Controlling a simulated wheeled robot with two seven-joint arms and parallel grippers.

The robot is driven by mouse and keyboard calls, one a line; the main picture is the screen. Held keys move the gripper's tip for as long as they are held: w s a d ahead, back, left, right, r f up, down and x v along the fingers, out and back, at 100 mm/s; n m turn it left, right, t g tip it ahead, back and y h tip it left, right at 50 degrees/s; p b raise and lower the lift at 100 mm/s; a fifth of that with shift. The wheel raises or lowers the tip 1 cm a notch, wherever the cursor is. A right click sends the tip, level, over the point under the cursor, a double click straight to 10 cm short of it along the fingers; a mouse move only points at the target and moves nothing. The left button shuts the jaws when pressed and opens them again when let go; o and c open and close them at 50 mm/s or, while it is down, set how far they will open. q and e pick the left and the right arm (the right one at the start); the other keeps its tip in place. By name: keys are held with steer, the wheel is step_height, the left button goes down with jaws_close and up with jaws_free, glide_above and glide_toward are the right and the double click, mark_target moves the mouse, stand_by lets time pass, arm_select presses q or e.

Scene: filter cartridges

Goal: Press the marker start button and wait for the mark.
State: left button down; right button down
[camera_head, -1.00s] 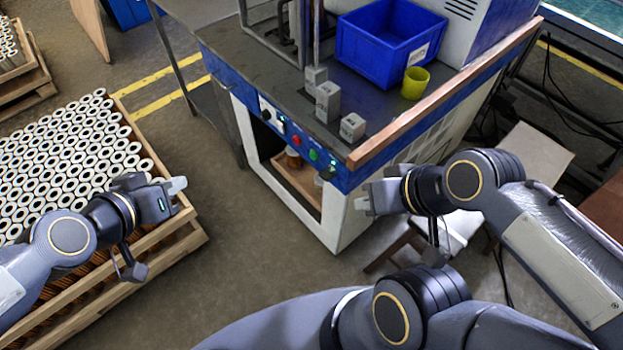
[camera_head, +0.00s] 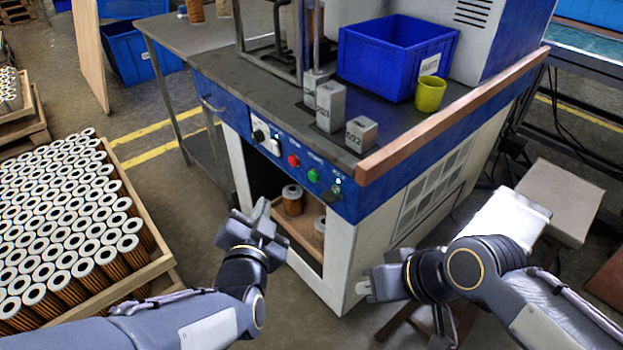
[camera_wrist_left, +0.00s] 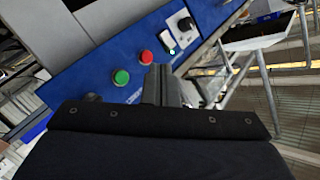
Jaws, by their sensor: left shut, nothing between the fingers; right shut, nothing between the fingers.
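A blue control panel (camera_head: 240,118) runs along the front edge of the machine bench. It carries a red button (camera_head: 293,160) and a green button (camera_head: 313,175); their labels are too small to read. In the left wrist view the green button (camera_wrist_left: 121,77) and red button (camera_wrist_left: 146,57) lie close to the fingertips of my left gripper (camera_wrist_left: 160,72). In the head view my left gripper (camera_head: 261,212) is shut and empty, below and in front of the panel, apart from both buttons. My right gripper (camera_head: 362,289) is shut and empty beside the bench's front corner.
A black knob (camera_head: 258,136), white switch (camera_head: 276,147) and dark knob (camera_head: 331,194) share the panel. An open bay below holds cartridges (camera_head: 292,200). A blue bin (camera_head: 392,60), yellow cup (camera_head: 430,93) and grey blocks (camera_head: 330,105) stand on top. A cartridge crate (camera_head: 160,265) stands left.

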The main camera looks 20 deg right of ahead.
mark_target(313, 177)
arm_select(q)
steer(key=w+d+p, duration=0.1)
steer(key=w+d, duration=0.2)
steer(key=d, duration=0.5)
steer(key=shift+d, duration=0.15)
steer(key=shift+d, duration=0.15)
stand_by(1.9)
steer(key=shift+w+d+p, duration=0.15)
steer(key=shift+d+p, duration=0.1)
steer(key=shift+p, duration=0.05)
steer(key=shift+w+d, duration=0.1)
steer(key=shift+d, duration=0.25)
stand_by(0.5)
steer(key=shift+a, duration=0.1)
steer(key=shift+s+a, duration=0.25)
steer(key=shift+a, duration=0.4)
steer(key=shift+a, duration=0.1)
